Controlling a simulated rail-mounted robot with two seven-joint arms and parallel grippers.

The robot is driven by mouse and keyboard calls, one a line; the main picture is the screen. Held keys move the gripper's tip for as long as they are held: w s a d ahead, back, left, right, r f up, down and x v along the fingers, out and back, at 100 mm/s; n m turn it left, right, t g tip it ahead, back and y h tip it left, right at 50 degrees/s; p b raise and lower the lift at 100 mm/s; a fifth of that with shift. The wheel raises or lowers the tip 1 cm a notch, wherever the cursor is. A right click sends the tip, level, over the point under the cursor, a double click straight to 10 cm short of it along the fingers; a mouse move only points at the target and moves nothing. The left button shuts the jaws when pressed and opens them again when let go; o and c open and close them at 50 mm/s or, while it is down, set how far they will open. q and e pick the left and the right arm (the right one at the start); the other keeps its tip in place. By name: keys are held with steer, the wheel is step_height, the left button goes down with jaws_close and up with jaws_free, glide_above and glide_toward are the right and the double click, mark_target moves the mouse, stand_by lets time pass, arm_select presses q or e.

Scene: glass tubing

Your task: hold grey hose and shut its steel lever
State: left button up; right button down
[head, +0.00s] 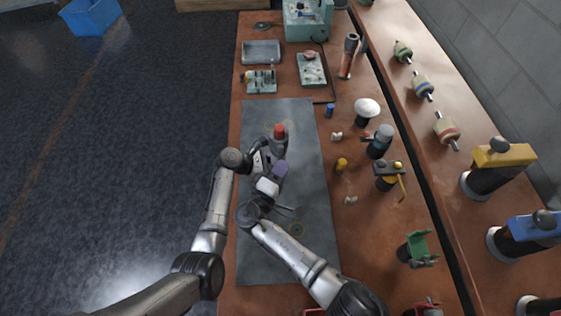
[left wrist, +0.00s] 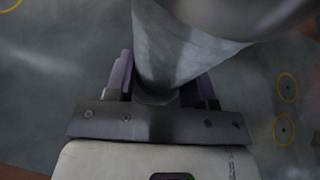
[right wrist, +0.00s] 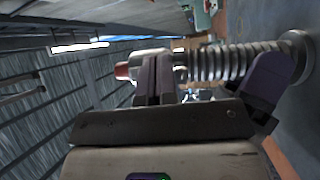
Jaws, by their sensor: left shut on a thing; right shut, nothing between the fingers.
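The grey hose (head: 279,143) stands over the dark mat, with a red end (head: 280,130) on top. In the right wrist view the hose (right wrist: 235,63) is ribbed and lies sideways, with its red end (right wrist: 122,71) at the left. My left gripper (left wrist: 160,88) is shut on the hose's smooth grey part (left wrist: 175,50), between purple fingers. My right gripper (head: 280,167) is close beside the hose. Its fingers (right wrist: 155,80) are shut together and empty, near the red end in its wrist view. The steel lever cannot be made out clearly; fingers may hide it.
The dark mat (head: 255,250) carries thin yellow rings (head: 297,230). Right of it on the bench stand a white-topped post (head: 367,108), a blue-grey-topped post (head: 381,141) and a green clamp (head: 417,248). A grey tray (head: 261,53) lies beyond.

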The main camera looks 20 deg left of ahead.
stand_by(0.4)
steer(key=shift+s+d+r, duration=0.2)
steer(key=shift+s+d, duration=0.1)
steer(key=shift+s, duration=0.2)
steer(key=shift+s+d+r, duration=0.15)
steer(key=shift+s+d, duration=0.1)
steer(key=shift+s, duration=0.2)
steer(key=shift+s+d+r, duration=0.3)
steer(key=shift+s+d, duration=0.05)
steer(key=shift+s, duration=0.35)
steer(key=shift+s+d+r, duration=0.35)
steer(key=shift+s+d, duration=0.05)
steer(key=shift+s, duration=0.25)
steer(key=shift+s+d+r, duration=0.3)
steer(key=shift+s+d, duration=0.05)
steer(key=shift+s, duration=0.35)
arm_select(q)
steer(key=o, duration=0.8)
